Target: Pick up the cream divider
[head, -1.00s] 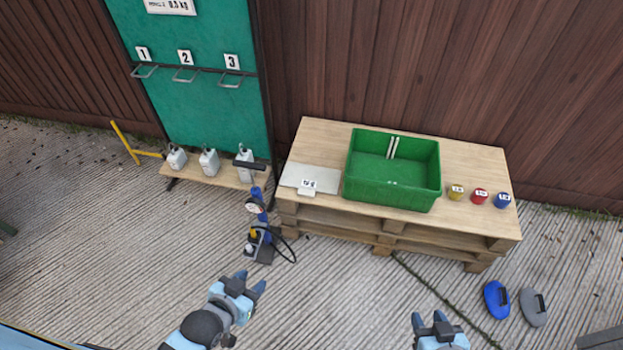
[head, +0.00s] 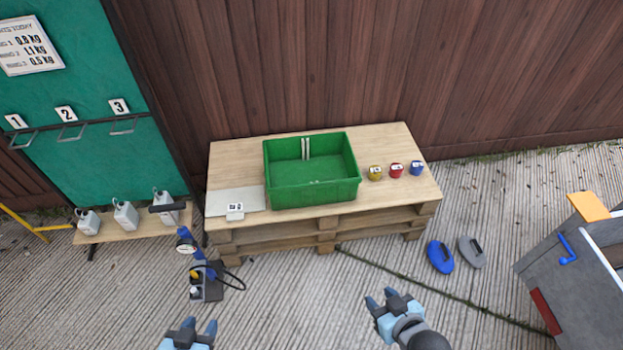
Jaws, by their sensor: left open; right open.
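I cannot make out a separate cream divider for certain. Two narrow pale upright strips (head: 306,148) show at the back inner wall of the green crate (head: 313,197), and small pale marks show low inside its front. The crate stands on a pallet table (head: 395,140) and otherwise looks empty. My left gripper (head: 199,325) is open and empty at the bottom of the view, in front of the table. My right gripper (head: 380,296) is open and empty over the ground, right of the crate and short of the table.
A pale scale plate (head: 236,200) lies left of the crate; yellow (head: 375,172), red (head: 396,170) and blue (head: 416,168) weights stand right. A blue pad (head: 440,257) and grey pad (head: 471,252) lie on the ground. A grey box (head: 565,285) stands at right.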

